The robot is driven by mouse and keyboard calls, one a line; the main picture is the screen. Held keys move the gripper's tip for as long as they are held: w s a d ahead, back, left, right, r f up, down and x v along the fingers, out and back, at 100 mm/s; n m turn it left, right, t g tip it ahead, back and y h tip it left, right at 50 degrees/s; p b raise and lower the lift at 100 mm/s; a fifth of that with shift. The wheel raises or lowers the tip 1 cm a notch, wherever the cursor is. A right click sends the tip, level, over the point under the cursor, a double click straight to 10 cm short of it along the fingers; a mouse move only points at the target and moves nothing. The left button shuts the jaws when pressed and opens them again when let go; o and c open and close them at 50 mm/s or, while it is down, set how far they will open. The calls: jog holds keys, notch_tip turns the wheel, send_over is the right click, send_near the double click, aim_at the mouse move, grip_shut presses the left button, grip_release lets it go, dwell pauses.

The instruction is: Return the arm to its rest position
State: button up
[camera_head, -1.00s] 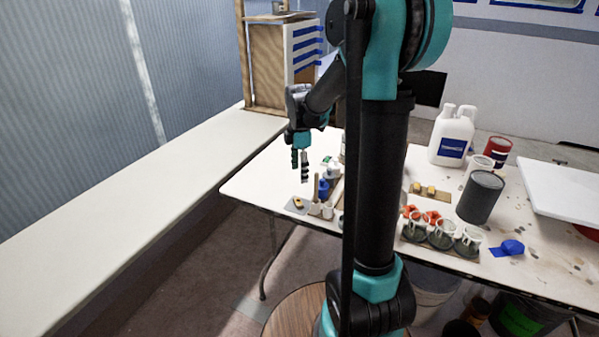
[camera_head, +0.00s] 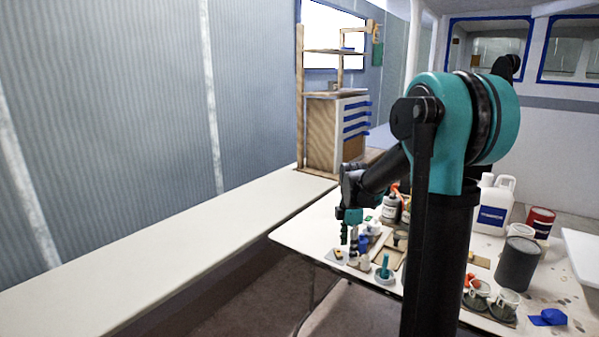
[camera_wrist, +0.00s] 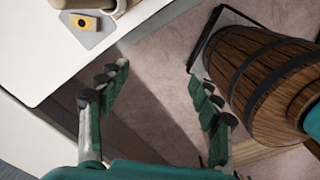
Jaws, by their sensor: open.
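My gripper (camera_head: 349,236) hangs fingers down over the left part of the work table, seen past my arm in the head view. In the wrist view my gripper (camera_wrist: 160,98) is open. Its green and dark fingers are well apart, with only floor showing between them. Nothing is held. My arm is bent, with its upper joint high and the forearm reaching left over the table. Part of the table behind my arm is hidden.
The work table (camera_head: 300,236) carries bottles, cups, a white jug (camera_head: 494,203), a dark grey can (camera_head: 517,262) and blue tape (camera_head: 547,317). A long pale bench (camera_head: 170,245) runs along the left wall. A wooden barrel (camera_wrist: 265,80) stands on the floor in the wrist view.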

jog(key=s+d+f+m+t, duration=0.1)
jog(key=s+f+m+t, duration=0.1)
jog(key=s+m, duration=0.7)
jog(key=s+d+f+m+t, duration=0.2)
jog(key=s+f+m, duration=0.2)
jog(key=s+m, duration=0.6)
jog(key=shift+s+d+f, duration=0.15)
jog(key=shift+s+f, duration=0.15)
jog(key=shift+s, duration=0.85)
